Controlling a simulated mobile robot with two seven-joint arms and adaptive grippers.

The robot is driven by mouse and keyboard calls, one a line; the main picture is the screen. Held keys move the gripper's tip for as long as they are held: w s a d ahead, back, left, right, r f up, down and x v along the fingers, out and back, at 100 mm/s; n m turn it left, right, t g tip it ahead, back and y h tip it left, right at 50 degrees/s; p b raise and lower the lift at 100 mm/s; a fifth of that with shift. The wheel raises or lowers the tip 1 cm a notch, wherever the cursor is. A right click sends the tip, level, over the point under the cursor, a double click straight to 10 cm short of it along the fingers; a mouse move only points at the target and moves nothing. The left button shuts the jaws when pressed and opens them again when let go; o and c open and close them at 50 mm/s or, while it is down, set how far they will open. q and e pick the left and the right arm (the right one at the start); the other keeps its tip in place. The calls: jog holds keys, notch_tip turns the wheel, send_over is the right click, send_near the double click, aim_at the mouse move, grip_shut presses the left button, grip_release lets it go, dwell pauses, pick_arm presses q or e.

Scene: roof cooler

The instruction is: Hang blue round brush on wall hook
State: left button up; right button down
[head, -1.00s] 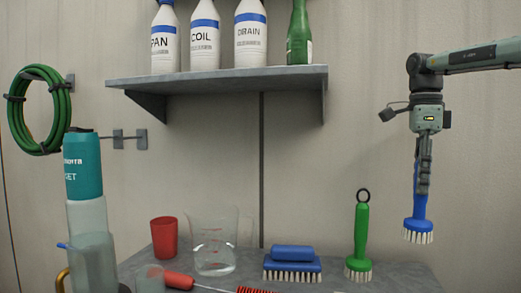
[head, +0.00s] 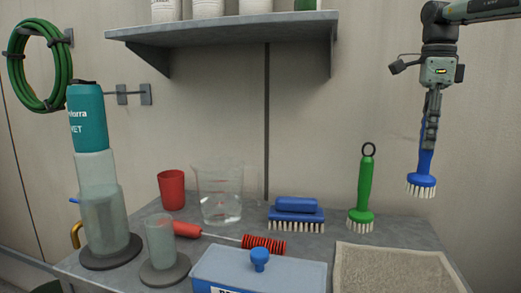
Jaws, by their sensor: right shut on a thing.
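My right gripper (head: 432,120) comes down from the upper right and is shut on the handle of the blue round brush (head: 422,182). The brush hangs upright, white bristles down, in the air right of the green brush and above the worktop. The wall hooks (head: 133,94) are small grey plates on the wall at the left, joined by a thin rod, right of the hose. Another grey bracket (head: 69,37) carries the green hose. My left gripper is not in view.
A grey shelf (head: 230,28) juts from the wall above.

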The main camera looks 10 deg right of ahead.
aim_at(422, 173)
jog(key=shift+f, duration=0.15)
notch_tip(422, 173, down, 8)
jog(key=shift+r, duration=0.1)
jog(key=shift+f, duration=0.75)
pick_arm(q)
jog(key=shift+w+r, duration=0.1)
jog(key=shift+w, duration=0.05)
